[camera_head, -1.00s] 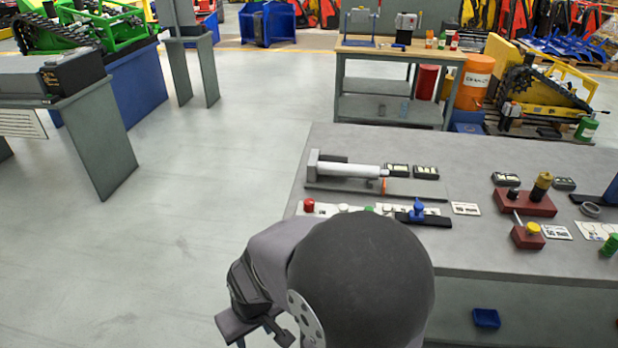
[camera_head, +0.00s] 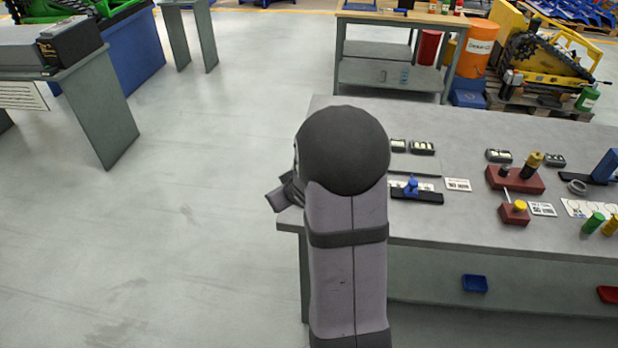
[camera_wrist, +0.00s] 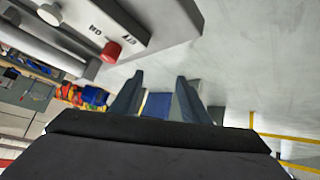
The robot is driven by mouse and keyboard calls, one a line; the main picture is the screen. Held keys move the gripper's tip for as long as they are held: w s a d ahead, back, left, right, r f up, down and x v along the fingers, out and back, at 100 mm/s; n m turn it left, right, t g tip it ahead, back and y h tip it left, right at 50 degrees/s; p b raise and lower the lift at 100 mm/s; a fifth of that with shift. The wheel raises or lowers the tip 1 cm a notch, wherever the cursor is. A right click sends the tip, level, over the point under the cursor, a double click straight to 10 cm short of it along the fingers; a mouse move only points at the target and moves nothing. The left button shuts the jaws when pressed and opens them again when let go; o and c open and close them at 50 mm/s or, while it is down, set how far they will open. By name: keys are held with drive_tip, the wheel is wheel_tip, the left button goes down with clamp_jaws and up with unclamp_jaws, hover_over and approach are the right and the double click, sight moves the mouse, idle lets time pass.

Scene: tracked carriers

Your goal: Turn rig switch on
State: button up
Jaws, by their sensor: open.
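In the wrist view a pale panel lies at the upper left, with a red round button (camera_wrist: 110,51) near its end and a white round button (camera_wrist: 50,13) farther along. Short dark lettering (camera_wrist: 96,29) beside them is too small to read surely. My gripper (camera_wrist: 155,88) is open and empty, below and right of the red button and apart from it. In the head view my arm hides this panel, and only a dark part of my gripper (camera_head: 284,196) shows at the bench's left edge. Which control is the rig switch, I cannot tell.
The grey bench (camera_head: 450,235) carries a blue knob on a black rail (camera_head: 425,196), red blocks (camera_head: 514,180) with knobs and a small lever, and dark boxes (camera_head: 423,148). Blue (camera_head: 475,284) and red bins hang at its front. Open floor (camera_head: 190,230) lies left.

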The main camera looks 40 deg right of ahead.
drive_tip(key=d+t, duration=0.1)
drive_tip(key=d, duration=0.2)
drive_tip(key=d+t+y, duration=0.1)
drive_tip(key=d, duration=0.2)
drive_tip(key=d+n+t, duration=0.1)
drive_tip(key=d, duration=0.2)
drive_tip(key=shift+w+r+y, duration=0.15)
drive_tip(key=shift+w+y, duration=0.2)
drive_tip(key=shift+y, duration=0.05)
drive_tip(key=s+d+y, duration=0.1)
drive_tip(key=s+y, duration=0.1)
drive_tip(key=s, duration=0.1)
drive_tip(key=s+d+n+t, duration=0.1)
drive_tip(key=shift+s+d+f+y, duration=0.15)
drive_tip(key=shift+d+f+y, duration=0.15)
drive_tip(key=shift+f+y, duration=0.1)
drive_tip(key=shift+s, duration=0.35)
drive_tip(key=shift+p+x, duration=0.9)
drive_tip(key=shift+x, duration=2.8)
drive_tip(key=shift+a+r, duration=0.1)
drive_tip(key=shift+r, duration=0.05)
drive_tip(key=shift+c, duration=0.7)
drive_tip(key=c, duration=0.9)
